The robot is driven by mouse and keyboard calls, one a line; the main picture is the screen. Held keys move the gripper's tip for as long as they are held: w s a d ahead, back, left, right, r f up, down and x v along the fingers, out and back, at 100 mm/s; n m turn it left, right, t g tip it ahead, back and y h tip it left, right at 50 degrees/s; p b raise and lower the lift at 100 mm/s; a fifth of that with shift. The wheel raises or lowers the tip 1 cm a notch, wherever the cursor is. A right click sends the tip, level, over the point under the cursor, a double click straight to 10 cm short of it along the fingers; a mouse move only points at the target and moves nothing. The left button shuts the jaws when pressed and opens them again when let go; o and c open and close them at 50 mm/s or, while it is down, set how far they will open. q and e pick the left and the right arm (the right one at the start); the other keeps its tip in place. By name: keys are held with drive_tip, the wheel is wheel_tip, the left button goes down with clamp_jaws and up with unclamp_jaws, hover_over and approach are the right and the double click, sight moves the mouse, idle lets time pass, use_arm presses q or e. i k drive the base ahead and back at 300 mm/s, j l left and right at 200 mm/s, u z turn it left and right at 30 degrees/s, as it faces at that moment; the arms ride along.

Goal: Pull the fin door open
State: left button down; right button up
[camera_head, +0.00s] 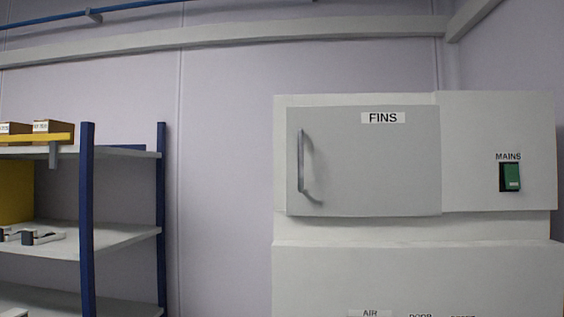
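The fin door (372,170) is a flat grey panel on the upper left of the white machine, with a "FINS" label near its top. It looks shut, lying nearly flush with the machine's front. Its handle (303,168) is a grey vertical bar on the door's left side, standing off the panel at its ends. Neither of my grippers shows in the head view.
The machine (420,277) carries a green mains switch (510,177) right of the door. Partly cut-off labels show at the bottom edge. A shelf rack with blue posts (87,220) stands at the left, holding boxes (54,131). Bare wall lies between rack and machine.

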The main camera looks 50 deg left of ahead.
sight(381, 160)
drive_tip(key=u, duration=1.25)
